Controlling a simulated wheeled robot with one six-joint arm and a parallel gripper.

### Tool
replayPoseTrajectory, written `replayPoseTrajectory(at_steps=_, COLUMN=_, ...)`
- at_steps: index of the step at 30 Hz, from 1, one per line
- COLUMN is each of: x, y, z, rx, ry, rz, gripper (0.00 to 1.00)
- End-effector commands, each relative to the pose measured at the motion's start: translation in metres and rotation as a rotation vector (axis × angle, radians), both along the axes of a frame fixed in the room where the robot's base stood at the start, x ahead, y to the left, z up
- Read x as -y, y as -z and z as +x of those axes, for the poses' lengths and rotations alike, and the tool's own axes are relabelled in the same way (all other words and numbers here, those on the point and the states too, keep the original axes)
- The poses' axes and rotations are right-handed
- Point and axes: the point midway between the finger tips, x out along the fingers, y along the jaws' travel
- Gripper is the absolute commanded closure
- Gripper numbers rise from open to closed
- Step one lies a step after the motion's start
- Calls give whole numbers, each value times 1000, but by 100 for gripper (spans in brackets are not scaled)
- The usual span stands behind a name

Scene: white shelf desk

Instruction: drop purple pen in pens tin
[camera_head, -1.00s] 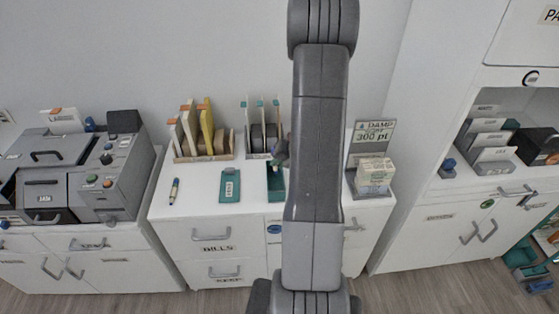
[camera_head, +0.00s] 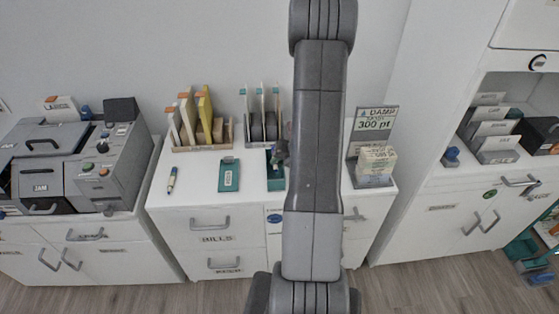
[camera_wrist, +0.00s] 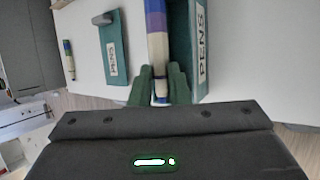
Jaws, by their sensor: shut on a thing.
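The purple pen (camera_wrist: 156,32), with a cream and blue lower part, stands between the green fingers of my gripper (camera_wrist: 160,88) in the wrist view. My gripper is shut on it. The teal pens tin (camera_wrist: 203,42), labelled PENS, is right beside the pen; I cannot tell whether the pen's end is inside it. In the head view the tin (camera_head: 274,182) stands on the white desk, partly hidden by my arm. My gripper (camera_head: 282,154) shows only in part there, at the tin's upper edge.
A teal labelled case (camera_head: 229,176) lies left of the tin, and a blue and yellow pen (camera_head: 171,180) farther left. File racks (camera_head: 203,133) stand behind. A sign and card block (camera_head: 374,165) stand at the right. The desk between the loose pen and case is clear.

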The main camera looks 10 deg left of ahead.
Motion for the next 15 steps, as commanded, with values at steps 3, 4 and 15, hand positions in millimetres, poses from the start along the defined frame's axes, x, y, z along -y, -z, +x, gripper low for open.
replayPoseTrajectory(at_steps=3, x=0, y=0, z=0, rx=0, ry=0, rz=0, gripper=79)
replayPoseTrajectory(at_steps=4, x=0, y=0, z=0, rx=0, ry=0, rz=0, gripper=73)
replayPoseTrajectory(at_steps=15, x=0, y=-1, z=0, rx=0, ry=0, rz=0, gripper=59)
